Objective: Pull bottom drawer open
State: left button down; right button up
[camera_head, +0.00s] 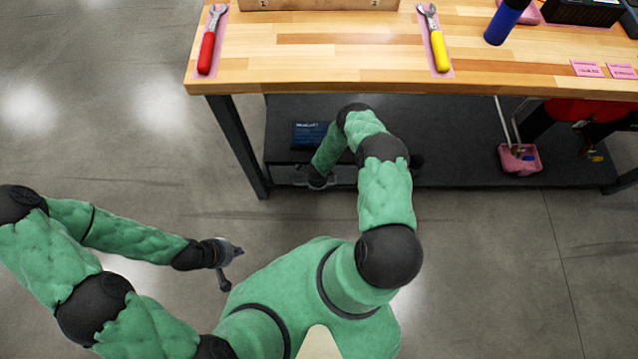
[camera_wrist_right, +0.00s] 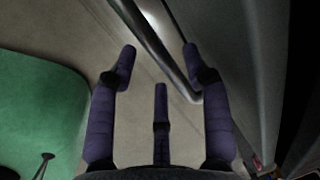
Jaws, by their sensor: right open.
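In the head view a dark drawer front (camera_head: 283,172) sits under the left part of the workbench, partly hidden by my right arm. My right gripper (camera_head: 303,180) is low in front of it, small and partly hidden. In the right wrist view my right gripper (camera_wrist_right: 160,58) has its three dark fingers spread, with nothing held. A grey metal bar (camera_wrist_right: 148,38), apparently the drawer handle, runs diagonally between and past the fingertips; contact cannot be told. My left gripper (camera_head: 232,264) is open and empty over the floor, away from the bench.
The wooden workbench top (camera_head: 310,75) overhangs the drawer area. A bench leg (camera_head: 238,145) stands just left of the drawer. A blue box (camera_head: 308,134) lies on the dark lower shelf (camera_head: 455,150), with a pink tray (camera_head: 520,158) further right. The floor in front is clear.

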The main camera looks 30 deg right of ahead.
pick_arm(q)
jog(key=shift+f, duration=0.15)
pick_arm(e)
jog(key=shift+f, duration=0.25)
grip_shut()
